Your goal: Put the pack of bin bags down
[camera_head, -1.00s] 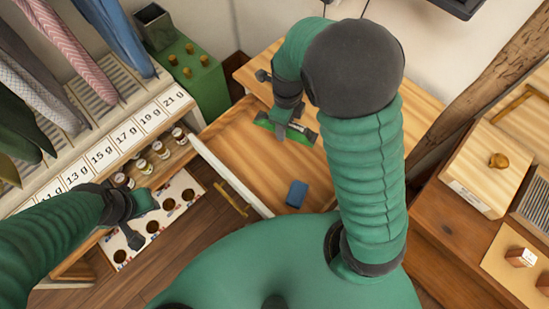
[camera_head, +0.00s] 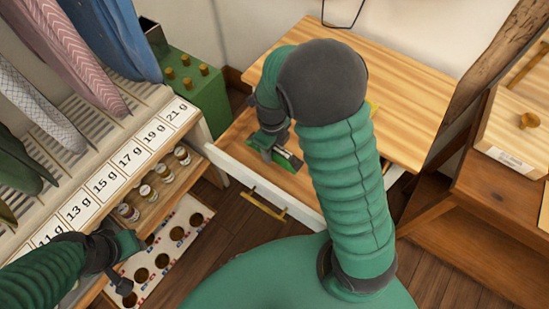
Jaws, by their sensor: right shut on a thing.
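The pack of bin bags (camera_head: 290,160), dark with a green face, is in my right gripper (camera_head: 270,147). My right gripper is shut on it, pointing down over the open desk drawer (camera_head: 237,137). The gripper and arm hide part of the pack, and I cannot tell whether it touches the drawer floor. My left gripper (camera_head: 124,264) is at lower left, beside the tray with round holes; its fingers are apart and nothing shows between them.
The drawer's white front (camera_head: 224,159) has a brass handle (camera_head: 264,204). A wooden cabinet (camera_head: 490,210) stands right.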

